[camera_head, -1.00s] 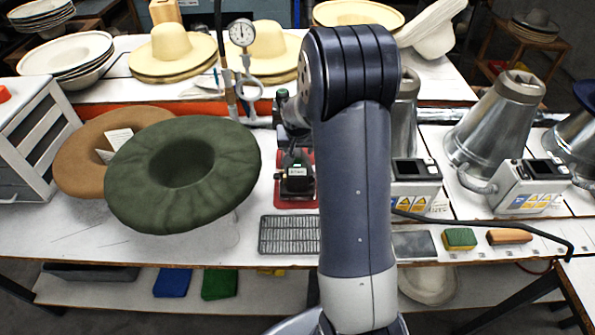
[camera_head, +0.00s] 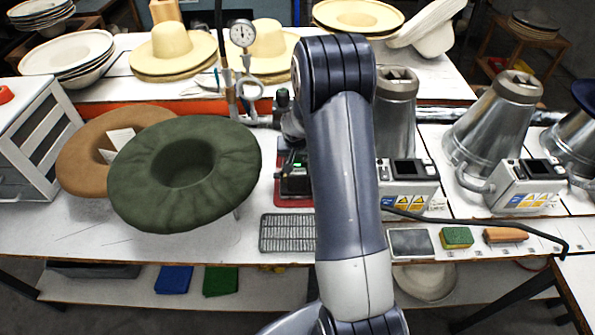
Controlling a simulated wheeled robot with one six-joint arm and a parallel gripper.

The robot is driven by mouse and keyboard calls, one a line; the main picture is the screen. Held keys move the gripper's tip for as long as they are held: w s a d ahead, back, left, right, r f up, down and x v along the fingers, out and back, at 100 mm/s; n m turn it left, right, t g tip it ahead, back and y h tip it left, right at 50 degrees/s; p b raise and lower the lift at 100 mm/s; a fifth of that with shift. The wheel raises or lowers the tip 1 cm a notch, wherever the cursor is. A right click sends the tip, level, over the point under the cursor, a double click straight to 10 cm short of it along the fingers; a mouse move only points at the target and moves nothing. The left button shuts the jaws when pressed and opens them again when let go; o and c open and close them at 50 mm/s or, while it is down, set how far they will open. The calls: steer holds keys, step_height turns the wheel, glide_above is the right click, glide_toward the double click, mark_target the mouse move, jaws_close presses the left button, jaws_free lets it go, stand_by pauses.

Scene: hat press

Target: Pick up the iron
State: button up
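The iron (camera_head: 293,182) is a small dark shape on a red pad, left of my arm on the front table. My arm covers its right side, so its outline and handle are hard to make out. Part of my wrist (camera_head: 291,122) shows just above and behind it, at the left edge of my arm. My gripper's fingertips cannot be made out against the dark iron and behind my arm. I cannot tell whether they touch it.
A green felt hat (camera_head: 183,172) and a brown hat (camera_head: 85,155) stand left of the iron. A metal grate (camera_head: 287,233) lies in front of it. Metal cones with control boxes (camera_head: 520,187) stand at right. A black cable (camera_head: 480,222), a grey plate (camera_head: 411,243) and a sponge (camera_head: 456,238) lie at front right.

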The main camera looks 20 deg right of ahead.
jaws_close()
steer(key=shift+w+r, duration=0.15)
steer(key=shift+r, duration=0.05)
